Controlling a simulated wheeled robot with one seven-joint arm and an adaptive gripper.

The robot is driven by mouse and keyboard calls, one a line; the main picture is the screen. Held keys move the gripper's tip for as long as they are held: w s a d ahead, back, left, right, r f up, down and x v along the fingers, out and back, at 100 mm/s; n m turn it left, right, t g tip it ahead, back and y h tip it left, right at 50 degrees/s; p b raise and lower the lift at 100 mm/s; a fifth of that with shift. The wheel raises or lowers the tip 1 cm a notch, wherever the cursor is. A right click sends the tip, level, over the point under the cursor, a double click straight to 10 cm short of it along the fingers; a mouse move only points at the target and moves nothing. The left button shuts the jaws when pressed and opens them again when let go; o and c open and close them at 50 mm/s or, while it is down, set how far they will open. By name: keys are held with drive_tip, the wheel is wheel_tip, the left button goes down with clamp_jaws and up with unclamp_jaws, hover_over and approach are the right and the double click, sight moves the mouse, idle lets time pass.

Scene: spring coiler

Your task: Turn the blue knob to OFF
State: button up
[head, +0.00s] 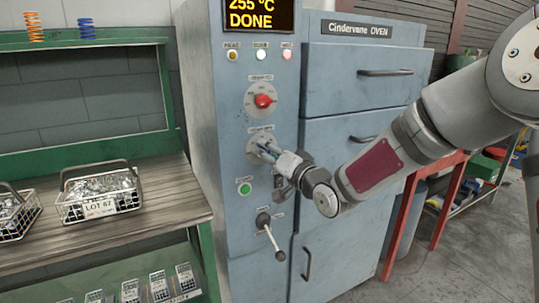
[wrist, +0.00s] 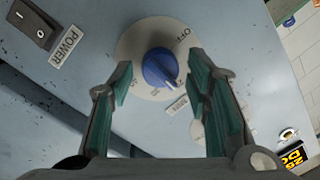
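The blue knob (wrist: 158,68) sits on a round pale dial plate (wrist: 128,47) in the wrist view. Its white pointer mark faces the lower right, toward a small label that I cannot read surely. The word OFF is at the dial's upper right, away from the mark. My gripper (wrist: 160,63) is open, with one teal-padded finger on each side of the knob and visible gaps between. In the head view my gripper (head: 268,150) is at the dial below the red knob and largely hides the blue knob.
The oven panel (head: 226,130) also has a red knob (head: 263,101), a green button (head: 244,188) and a lever (head: 272,237) close by. The display (head: 258,14) reads 255 °C DONE. A POWER rocker switch (wrist: 34,30) is near the dial. A wire basket (head: 100,193) stands on the left bench.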

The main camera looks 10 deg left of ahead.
drive_tip(key=c, duration=0.8)
drive_tip(key=shift+n+b, duration=0.3)
drive_tip(key=shift+n, duration=0.1)
drive_tip(key=n+h+b, duration=0.1)
drive_tip(key=n+b, duration=0.8)
drive_tip(key=n+h+b, duration=0.1)
drive_tip(key=n+b, duration=0.7)
drive_tip(key=b, duration=0.1)
drive_tip(key=shift+s+a+r+n+b, duration=0.1)
drive_tip(key=shift+a+n+b, duration=0.05)
drive_tip(key=shift+n+b, duration=0.2)
